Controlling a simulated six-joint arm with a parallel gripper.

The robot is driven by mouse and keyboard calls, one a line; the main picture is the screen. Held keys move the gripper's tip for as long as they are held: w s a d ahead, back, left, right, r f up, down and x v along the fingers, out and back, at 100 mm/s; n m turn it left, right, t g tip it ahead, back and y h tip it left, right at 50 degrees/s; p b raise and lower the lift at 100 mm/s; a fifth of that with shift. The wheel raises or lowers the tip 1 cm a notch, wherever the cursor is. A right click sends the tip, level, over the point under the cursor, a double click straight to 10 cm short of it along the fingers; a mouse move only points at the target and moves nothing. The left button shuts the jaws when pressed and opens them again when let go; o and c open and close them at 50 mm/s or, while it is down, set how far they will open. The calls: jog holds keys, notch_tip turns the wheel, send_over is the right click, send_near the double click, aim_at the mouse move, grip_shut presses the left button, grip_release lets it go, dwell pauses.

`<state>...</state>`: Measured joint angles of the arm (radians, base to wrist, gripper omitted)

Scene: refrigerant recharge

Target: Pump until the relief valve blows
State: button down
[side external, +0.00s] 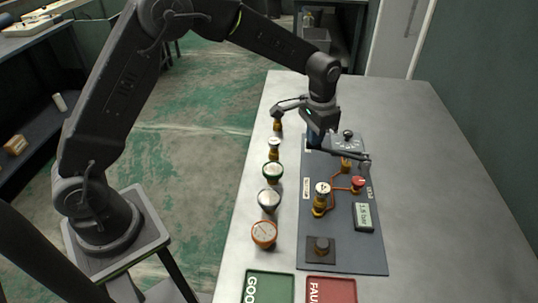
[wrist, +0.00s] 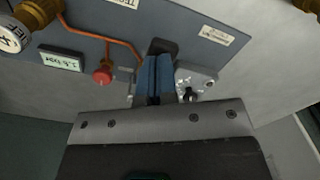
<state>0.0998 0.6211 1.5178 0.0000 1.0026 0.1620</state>
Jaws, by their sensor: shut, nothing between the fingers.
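My gripper (side external: 313,142) is over the far end of the dark panel (side external: 345,255), pointing down, its blue fingers together and empty. In the wrist view the shut fingers (wrist: 153,80) are in front of a black block (wrist: 163,47), beside a grey plate (wrist: 208,80) with a black knob; contact cannot be told.
A red knob (side external: 358,183) and copper pipes are beside the valve. A row of gauges and fittings, including an orange-rimmed gauge (side external: 264,234), stands left of the panel. A green tray (side external: 269,288) and a red tray (side external: 331,290) lie in front. The table's right side is clear.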

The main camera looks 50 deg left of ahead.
jog(key=shift+f, duration=1.75)
jog(key=shift+r, duration=3.05)
jog(key=shift+f, duration=0.1)
jog(key=shift+r, duration=2.6)
